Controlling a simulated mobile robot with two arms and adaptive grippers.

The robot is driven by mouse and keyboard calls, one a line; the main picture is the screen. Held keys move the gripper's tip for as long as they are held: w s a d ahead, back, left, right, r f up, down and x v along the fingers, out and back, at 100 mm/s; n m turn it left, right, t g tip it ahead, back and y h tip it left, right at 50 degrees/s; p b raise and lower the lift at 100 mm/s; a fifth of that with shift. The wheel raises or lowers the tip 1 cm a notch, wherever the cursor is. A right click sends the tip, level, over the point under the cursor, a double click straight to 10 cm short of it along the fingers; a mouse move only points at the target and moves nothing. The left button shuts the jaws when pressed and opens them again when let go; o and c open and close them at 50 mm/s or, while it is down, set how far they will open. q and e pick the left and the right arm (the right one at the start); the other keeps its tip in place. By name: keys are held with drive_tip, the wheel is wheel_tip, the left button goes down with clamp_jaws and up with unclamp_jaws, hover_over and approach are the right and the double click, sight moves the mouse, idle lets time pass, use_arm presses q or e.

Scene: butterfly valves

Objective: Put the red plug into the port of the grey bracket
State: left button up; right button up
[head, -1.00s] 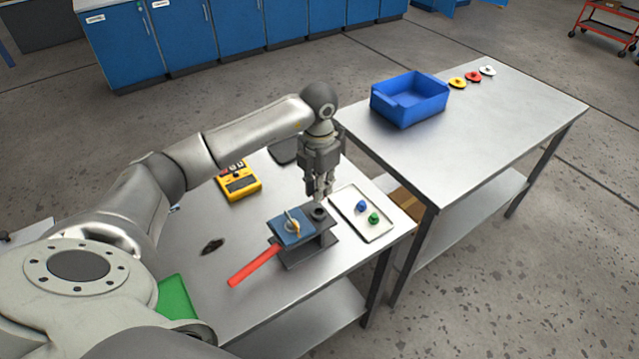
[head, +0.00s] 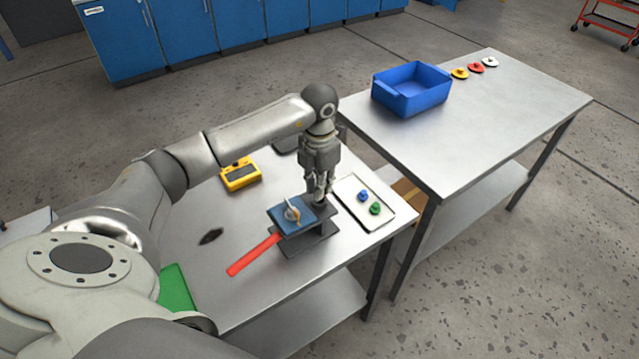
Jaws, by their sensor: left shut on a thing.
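The grey bracket (head: 312,240) stands on the near table, with a blue valve body (head: 283,216) beside its port. My left gripper (head: 320,199) points straight down over the port end of the bracket, its fingertips at the port or just above it. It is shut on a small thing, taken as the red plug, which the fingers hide. I cannot tell whether the plug is in the port. A blue plug (head: 363,196) and a green plug (head: 375,209) stand on the pale tray (head: 385,223) to the right. My right gripper is out of view.
A red bar (head: 252,256) sticks out front-left of the bracket. A yellow meter (head: 240,175), a dark small item (head: 211,236) and a green item (head: 176,290) lie on the near table. The second table holds a blue bin (head: 412,92) and several coloured discs.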

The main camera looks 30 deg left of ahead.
use_arm(q)
drive_tip(key=shift+f+b, duration=0.2)
drive_tip(key=shift+b, duration=0.1)
idle(0.4)
drive_tip(key=shift+f, duration=0.15)
idle(0.4)
drive_tip(key=shift+f+b, duration=0.45)
drive_tip(key=shift+b, duration=0.05)
drive_tip(key=shift+f, duration=0.15)
idle(0.8)
drive_tip(key=shift+f+b, duration=0.25)
drive_tip(key=shift+b, duration=0.25)
drive_tip(key=o, duration=1.2)
drive_tip(key=shift+r, duration=0.1)
